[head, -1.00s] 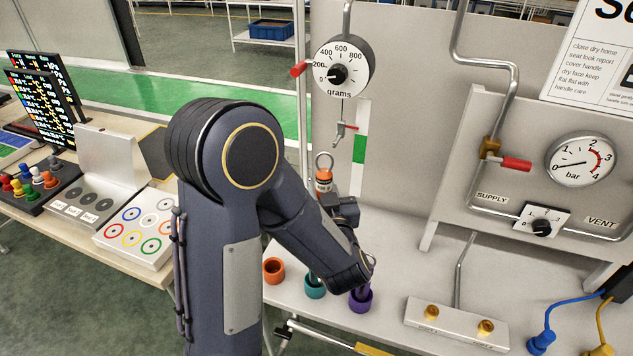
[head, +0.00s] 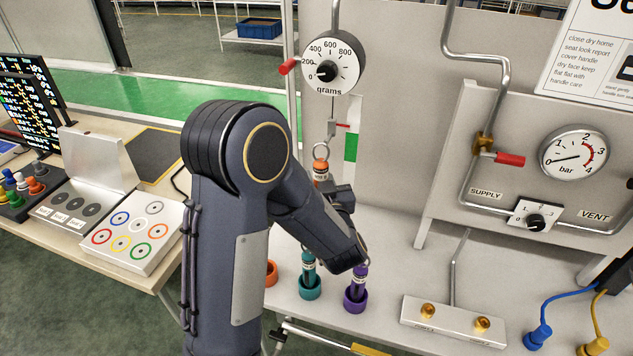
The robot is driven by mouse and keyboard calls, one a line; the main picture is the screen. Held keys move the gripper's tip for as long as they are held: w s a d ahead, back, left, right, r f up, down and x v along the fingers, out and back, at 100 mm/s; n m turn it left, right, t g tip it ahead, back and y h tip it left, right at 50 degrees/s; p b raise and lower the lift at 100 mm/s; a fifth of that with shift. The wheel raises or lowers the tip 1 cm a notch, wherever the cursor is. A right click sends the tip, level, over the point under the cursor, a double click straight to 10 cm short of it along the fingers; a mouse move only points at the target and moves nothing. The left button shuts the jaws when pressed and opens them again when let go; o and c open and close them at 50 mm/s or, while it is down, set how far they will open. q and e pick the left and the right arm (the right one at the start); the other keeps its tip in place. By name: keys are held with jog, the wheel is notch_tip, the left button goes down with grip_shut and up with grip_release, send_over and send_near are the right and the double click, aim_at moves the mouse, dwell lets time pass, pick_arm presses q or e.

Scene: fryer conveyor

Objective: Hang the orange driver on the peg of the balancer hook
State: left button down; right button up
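The orange driver (head: 321,171) is held upright off the table, its metal ring at the top. My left gripper (head: 338,194) is around it, with the fingers largely hidden behind my forearm. The balancer hook (head: 331,132) hangs under the round grams dial (head: 334,62) and has a short red-tipped peg (head: 343,126). In the picture the driver's ring is just below the hook; I cannot tell whether they touch. My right gripper is not in view.
An orange cup (head: 271,272) is partly hidden by my arm. A teal driver (head: 308,266) and a purple driver (head: 357,280) stand in matching cups. A valve panel with a bar gauge (head: 573,156) is on the right. A metal block (head: 453,321) lies in front.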

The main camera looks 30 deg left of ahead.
pick_arm(q)
jog(key=shift+w+a+f+b, duration=0.2)
jog(key=shift+w+f, duration=0.05)
jog(key=shift+w, duration=0.55)
jog(key=shift+w+a+f+b, duration=0.15)
jog(key=shift+w+f, duration=0.05)
jog(key=shift+w, duration=0.6)
jog(key=shift+w+a+f+b, duration=0.2)
jog(key=shift+w+f, duration=0.05)
jog(key=shift+w, duration=0.55)
jog(key=c, duration=1)
grip_release()
